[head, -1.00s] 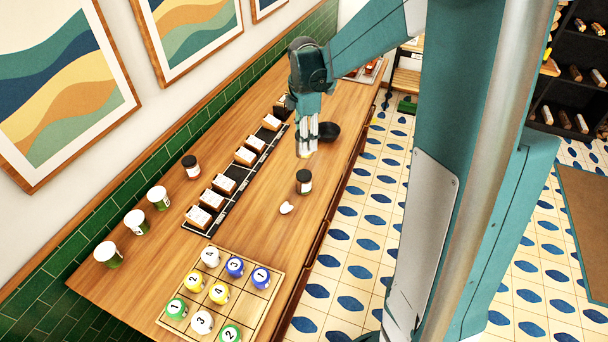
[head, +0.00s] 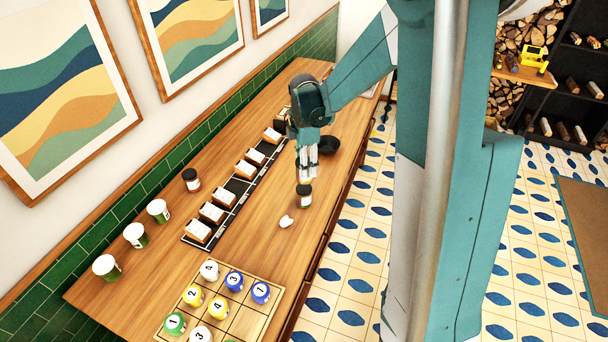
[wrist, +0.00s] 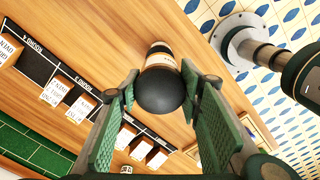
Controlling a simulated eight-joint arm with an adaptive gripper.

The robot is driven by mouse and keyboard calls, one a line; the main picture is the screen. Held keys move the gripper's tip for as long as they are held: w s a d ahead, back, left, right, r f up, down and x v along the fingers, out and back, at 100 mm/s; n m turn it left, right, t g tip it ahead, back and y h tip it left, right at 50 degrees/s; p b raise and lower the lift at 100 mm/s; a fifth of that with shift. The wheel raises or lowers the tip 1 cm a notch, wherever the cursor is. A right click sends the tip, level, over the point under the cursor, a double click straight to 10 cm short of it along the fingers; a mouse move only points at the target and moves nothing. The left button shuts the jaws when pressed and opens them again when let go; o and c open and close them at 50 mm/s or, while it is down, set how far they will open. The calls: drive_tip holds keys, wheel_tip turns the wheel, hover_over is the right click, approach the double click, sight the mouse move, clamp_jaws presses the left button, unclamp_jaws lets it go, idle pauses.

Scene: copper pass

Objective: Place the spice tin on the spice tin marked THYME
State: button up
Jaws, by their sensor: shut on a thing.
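A small round tin (head: 305,200) with a black lid and pale label stands on the wooden counter, right of the black strip. My gripper (head: 305,180) points down over it and is shut on its lid. In the wrist view the tin's black lid (wrist: 161,92) sits between the green finger pads. A similar dark-lidded tin (head: 191,180) stands near the tiled wall, left of the strip. I cannot read the word on either tin, so I cannot tell which is marked THYME.
Small labelled boxes (head: 212,213) stand along the black strip. Several white-and-green cups (head: 136,235) line the wall side. A grid board (head: 252,312) with numbered balls is at the front, a white piece (head: 286,221) before the held tin, a dark bowl (head: 329,145) beyond it.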

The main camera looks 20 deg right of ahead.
drive_tip(key=shift+f, duration=2.05)
drive_tip(key=shift+f, duration=0.2)
drive_tip(key=o, duration=1)
drive_tip(key=shift+c, duration=0.2)
drive_tip(key=shift+r, duration=0.25)
drive_tip(key=shift+r, duration=5.95)
